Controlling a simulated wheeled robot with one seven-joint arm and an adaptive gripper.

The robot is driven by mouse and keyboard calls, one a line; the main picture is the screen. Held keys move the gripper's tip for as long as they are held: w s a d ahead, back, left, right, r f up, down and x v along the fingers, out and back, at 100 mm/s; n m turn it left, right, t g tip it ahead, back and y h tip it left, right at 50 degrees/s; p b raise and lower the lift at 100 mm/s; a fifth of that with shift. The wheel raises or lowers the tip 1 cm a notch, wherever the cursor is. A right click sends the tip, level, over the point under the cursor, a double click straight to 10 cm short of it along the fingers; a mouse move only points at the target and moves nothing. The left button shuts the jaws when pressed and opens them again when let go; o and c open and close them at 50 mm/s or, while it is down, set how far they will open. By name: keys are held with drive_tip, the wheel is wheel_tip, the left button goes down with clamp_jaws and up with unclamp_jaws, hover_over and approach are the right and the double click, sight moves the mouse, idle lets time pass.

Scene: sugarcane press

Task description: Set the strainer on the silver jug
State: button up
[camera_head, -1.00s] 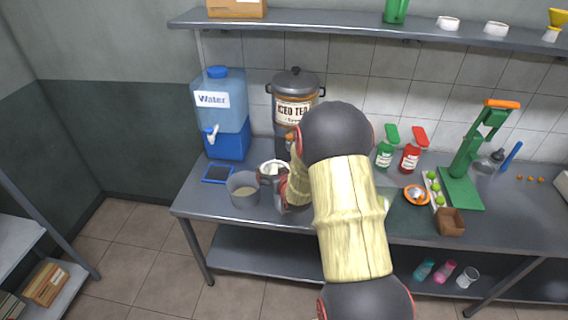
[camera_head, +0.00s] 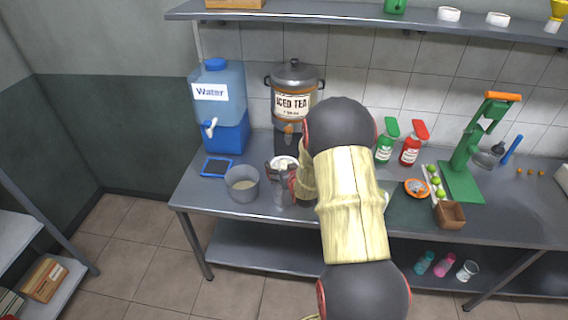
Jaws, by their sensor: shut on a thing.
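My gripper (camera_head: 281,176) is at the counter's front left, partly hidden by my own arm. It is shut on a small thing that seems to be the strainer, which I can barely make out. A silvery vessel (camera_head: 282,196), which looks like the silver jug, stands just below the gripper, partly covered by it. I cannot tell whether the strainer touches its rim. A pale round dish (camera_head: 285,162) shows just behind the gripper.
A grey pot (camera_head: 242,187) with pale contents stands close left of the gripper. Behind are the blue water dispenser (camera_head: 219,100) and the iced tea urn (camera_head: 294,78). A blue-edged dark pad (camera_head: 217,168) lies left. A green press (camera_head: 470,165) stands right.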

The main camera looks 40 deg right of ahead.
wheel_tip(320, 180, down, 4)
drive_tip(key=b, duration=0.3)
drive_tip(key=shift+f+b, duration=0.25)
drive_tip(key=shift+b, duration=0.15)
drive_tip(key=shift+s+a+f, duration=0.1)
drive_tip(key=shift+s+f, duration=0.05)
drive_tip(key=shift+f, duration=0.05)
idle(0.6)
drive_tip(key=o, duration=1)
drive_tip(key=shift+o, duration=0.4)
drive_tip(key=shift+r, duration=0.15)
drive_tip(key=shift+r+p, duration=1.45)
drive_tip(key=shift+r, duration=2)
